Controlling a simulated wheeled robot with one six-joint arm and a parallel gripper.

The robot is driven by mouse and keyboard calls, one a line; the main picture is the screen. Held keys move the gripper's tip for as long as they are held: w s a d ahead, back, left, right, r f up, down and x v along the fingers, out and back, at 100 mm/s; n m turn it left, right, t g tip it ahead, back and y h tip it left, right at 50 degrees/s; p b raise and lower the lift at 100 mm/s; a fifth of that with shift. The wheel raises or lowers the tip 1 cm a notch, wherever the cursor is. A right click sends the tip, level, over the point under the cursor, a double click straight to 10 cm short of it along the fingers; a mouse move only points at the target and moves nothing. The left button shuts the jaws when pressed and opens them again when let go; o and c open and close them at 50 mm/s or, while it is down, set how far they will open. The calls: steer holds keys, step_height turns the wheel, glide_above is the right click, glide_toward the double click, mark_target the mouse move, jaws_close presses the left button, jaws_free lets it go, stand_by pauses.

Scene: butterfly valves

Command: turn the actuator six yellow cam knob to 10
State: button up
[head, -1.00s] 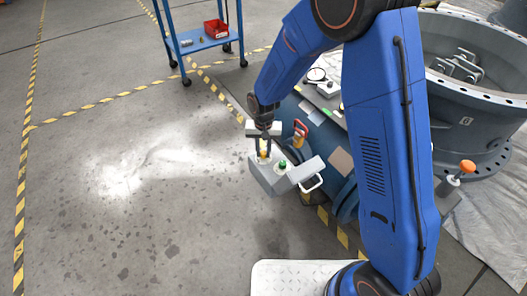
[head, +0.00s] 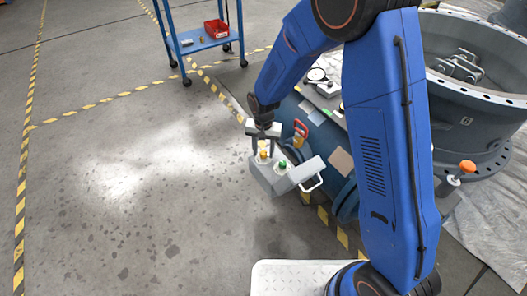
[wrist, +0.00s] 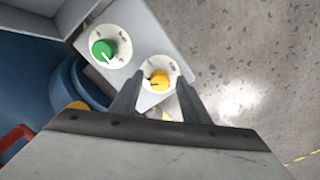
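The yellow knob (head: 262,155) sits on a round white dial on top of a grey actuator box (head: 262,180). In the wrist view the yellow knob (wrist: 159,80) has a pale pointer mark toward its left side; the dial lettering is too small to read. A green knob (wrist: 102,49) on its own white dial is beside it, also in the head view (head: 282,164). My gripper (head: 265,152) is over the yellow knob. In the wrist view my gripper (wrist: 159,78) is open, one finger on each side of the yellow knob. I cannot tell whether they touch it.
A red lever handle (head: 300,128) stands close behind the box on the blue pipe body. A white handle (head: 312,184) projects at its right. A large grey flanged valve (head: 470,120) is at the right. A blue cart (head: 205,40) stands at the back. The left floor is clear.

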mark_target(263, 153)
step_height(263, 153, up, 17)
steer(key=shift+r, duration=0.15)
stand_by(0.7)
stand_by(0.3)
